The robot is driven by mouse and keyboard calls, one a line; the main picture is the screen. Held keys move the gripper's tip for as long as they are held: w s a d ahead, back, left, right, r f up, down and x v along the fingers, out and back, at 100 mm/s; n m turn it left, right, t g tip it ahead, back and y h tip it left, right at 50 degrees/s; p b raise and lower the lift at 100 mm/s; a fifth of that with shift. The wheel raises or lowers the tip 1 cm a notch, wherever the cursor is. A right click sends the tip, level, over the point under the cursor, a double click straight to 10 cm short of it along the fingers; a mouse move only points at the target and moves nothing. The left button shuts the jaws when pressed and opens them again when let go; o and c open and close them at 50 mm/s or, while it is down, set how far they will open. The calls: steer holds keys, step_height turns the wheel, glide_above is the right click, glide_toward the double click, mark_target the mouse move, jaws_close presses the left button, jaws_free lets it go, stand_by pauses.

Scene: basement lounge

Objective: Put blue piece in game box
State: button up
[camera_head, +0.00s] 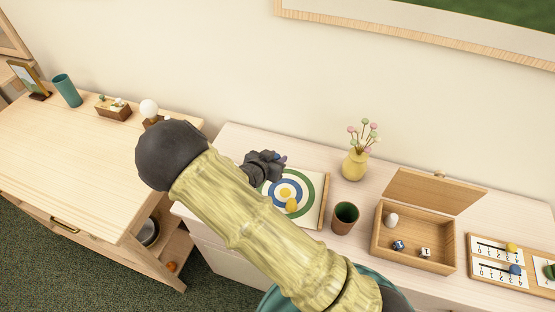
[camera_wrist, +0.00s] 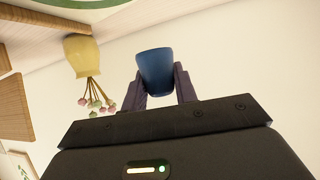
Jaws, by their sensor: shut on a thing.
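My gripper (camera_head: 270,163) is shut on the blue piece, above the far left part of the target board (camera_head: 322,190). In the head view only a small bit of the blue piece (camera_head: 284,158) shows past my fingers. In the wrist view the blue piece (camera_wrist: 155,68) is a smooth rounded shape between both fingers of my gripper (camera_wrist: 162,84). The game box (camera_head: 412,260) is an open wooden box with its lid raised at the back, to the right of my gripper. A white piece (camera_head: 391,220) and two dice (camera_head: 398,245) lie in it.
A yellow piece (camera_head: 291,206) rests on the target board. A dark cup (camera_head: 344,217) and a yellow flower vase (camera_head: 355,165) stand between board and box. A scoreboard (camera_head: 498,262) lies right of the box. A wooden desk (camera_head: 75,150) is at left.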

steer(key=d+r+n+t+y+p, duration=0.1)
steer(key=d+r+n+y+p, duration=0.1)
steer(key=d+p, duration=0.3)
steer(key=d+r+n+y+p, duration=0.3)
steer(key=d+p, duration=0.3)
steer(key=d, duration=0.3)
steer(key=shift+s+d+r+n+t+y+p, duration=0.3)
steer(key=shift+s+d+r+n+t+y, duration=0.1)
steer(key=shift+n+y, duration=0.2)
steer(key=shift+a+f, duration=0.1)
